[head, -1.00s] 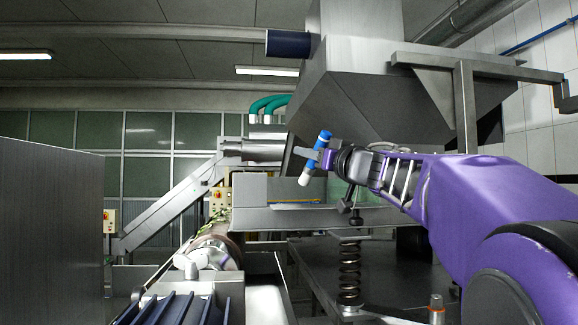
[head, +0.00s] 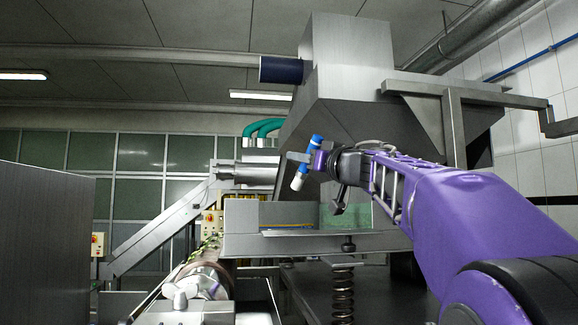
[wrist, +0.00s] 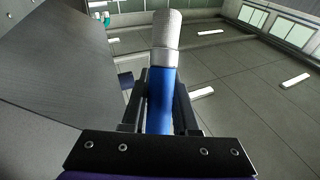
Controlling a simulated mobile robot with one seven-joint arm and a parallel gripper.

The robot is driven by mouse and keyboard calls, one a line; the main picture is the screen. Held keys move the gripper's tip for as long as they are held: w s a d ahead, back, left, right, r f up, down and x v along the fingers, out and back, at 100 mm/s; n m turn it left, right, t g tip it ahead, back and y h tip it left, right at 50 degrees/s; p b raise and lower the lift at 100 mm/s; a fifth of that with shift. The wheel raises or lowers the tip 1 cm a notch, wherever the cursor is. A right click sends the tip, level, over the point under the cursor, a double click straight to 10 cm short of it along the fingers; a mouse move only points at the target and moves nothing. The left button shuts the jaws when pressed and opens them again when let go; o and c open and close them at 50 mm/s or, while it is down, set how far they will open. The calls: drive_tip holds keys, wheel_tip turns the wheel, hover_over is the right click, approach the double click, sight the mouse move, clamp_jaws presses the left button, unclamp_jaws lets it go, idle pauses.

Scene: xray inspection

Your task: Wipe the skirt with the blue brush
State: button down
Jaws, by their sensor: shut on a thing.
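My gripper (head: 309,160) is shut on the blue brush (head: 316,141), which has a blue handle and a pale end pointing down in the head view. In the wrist view the brush (wrist: 160,95) stands between the two dark fingers, its whitish textured head away from the palm. The skirt looks to be the grey metal funnel-shaped housing (head: 345,115); I cannot be sure of this. The brush is in front of its lower left part in the head view. I cannot tell whether they touch. In the wrist view a large grey metal face (wrist: 60,75) lies left of the brush, with a visible gap.
A metal trough (head: 300,245) and a coil spring (head: 340,292) are below my gripper. A metal frame (head: 453,125) stands right of the housing. An inclined chute (head: 160,225) and a grey panel (head: 45,245) are at left.

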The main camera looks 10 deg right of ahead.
drive_tip(key=shift+a, duration=0.1)
idle(0.5)
drive_tip(key=shift+w+a+f+n+g, duration=0.1)
drive_tip(key=shift+w+a+n+g, duration=0.15)
drive_tip(key=shift+a+n+g, duration=0.2)
drive_tip(key=shift+w+a+f+g, duration=0.2)
drive_tip(key=shift+w+f+g, duration=0.15)
drive_tip(key=shift+g, duration=0.3)
drive_tip(key=shift+w+d+f+g+h, duration=0.2)
drive_tip(key=shift+f+g+h, duration=0.1)
drive_tip(key=shift+f+g, duration=0.1)
drive_tip(key=shift+w+d+f+g+h, duration=0.2)
drive_tip(key=shift+d+f+g+h, duration=0.2)
drive_tip(key=shift+d+h, duration=0.1)
drive_tip(key=shift+w+f+b, duration=0.1)
drive_tip(key=shift+f+b, duration=1.35)
drive_tip(key=shift+f, duration=1.3)
drive_tip(key=shift+p, duration=0.7)
